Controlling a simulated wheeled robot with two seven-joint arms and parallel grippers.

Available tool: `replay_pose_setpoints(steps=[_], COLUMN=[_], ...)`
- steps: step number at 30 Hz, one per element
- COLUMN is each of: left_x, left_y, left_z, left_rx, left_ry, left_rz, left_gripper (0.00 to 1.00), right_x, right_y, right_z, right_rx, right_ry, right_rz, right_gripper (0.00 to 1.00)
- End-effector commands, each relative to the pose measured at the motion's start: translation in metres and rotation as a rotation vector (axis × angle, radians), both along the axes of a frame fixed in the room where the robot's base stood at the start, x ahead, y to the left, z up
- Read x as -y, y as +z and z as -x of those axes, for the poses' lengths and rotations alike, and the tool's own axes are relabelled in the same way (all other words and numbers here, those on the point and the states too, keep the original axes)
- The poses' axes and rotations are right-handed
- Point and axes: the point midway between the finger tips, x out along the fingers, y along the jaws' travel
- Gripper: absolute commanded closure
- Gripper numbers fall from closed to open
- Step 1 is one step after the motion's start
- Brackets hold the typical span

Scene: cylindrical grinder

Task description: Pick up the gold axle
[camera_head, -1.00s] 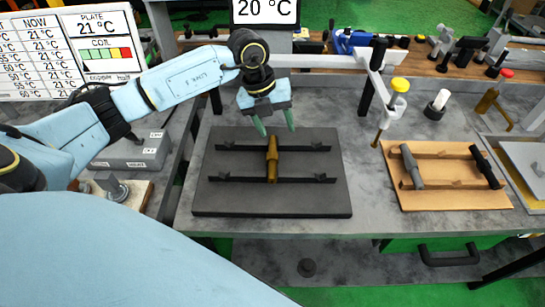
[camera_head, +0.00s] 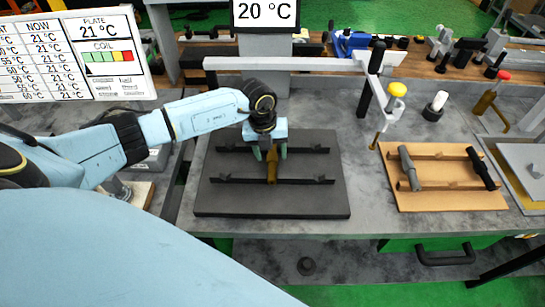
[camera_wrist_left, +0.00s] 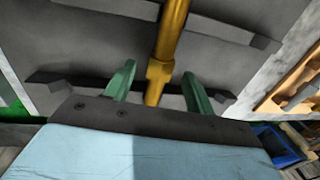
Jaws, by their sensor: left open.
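The gold axle (camera_head: 272,173) lies across two dark rails on a black plate (camera_head: 240,202). It also shows in the left wrist view (camera_wrist_left: 166,58). My left gripper (camera_head: 269,155) is above the axle and points down. In the left wrist view its green fingers (camera_wrist_left: 158,78) are apart, one on each side of the axle, with gaps between finger and axle. The gripper hides the far end of the axle in the head view. My right gripper is not in view.
A wooden rack (camera_head: 445,203) with a grey axle (camera_head: 407,166) and a black axle (camera_head: 481,168) stands to the right. A display reading 20 °C (camera_head: 264,12) is behind. The grey table front is clear.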

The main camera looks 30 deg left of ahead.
Motion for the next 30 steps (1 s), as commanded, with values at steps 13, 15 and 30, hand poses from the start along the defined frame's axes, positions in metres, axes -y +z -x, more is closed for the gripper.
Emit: replay_pose_setpoints(steps=[13, 15, 30], left_x=[0.002, 0.002, 0.002], left_y=[-0.018, -0.018, -0.015], left_z=[-0.001, -0.001, -0.003], left_rx=[0.000, 0.000, 0.004], left_ry=[-0.001, -0.001, 0.000], left_rz=[0.000, 0.000, 0.001], left_gripper=[0.52, 0.61, 1.00], right_x=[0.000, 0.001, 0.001], right_y=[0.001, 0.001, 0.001], right_z=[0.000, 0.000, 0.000], right_rx=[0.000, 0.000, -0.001], right_ry=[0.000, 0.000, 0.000], right_rz=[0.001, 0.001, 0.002], right_gripper=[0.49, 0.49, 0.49])
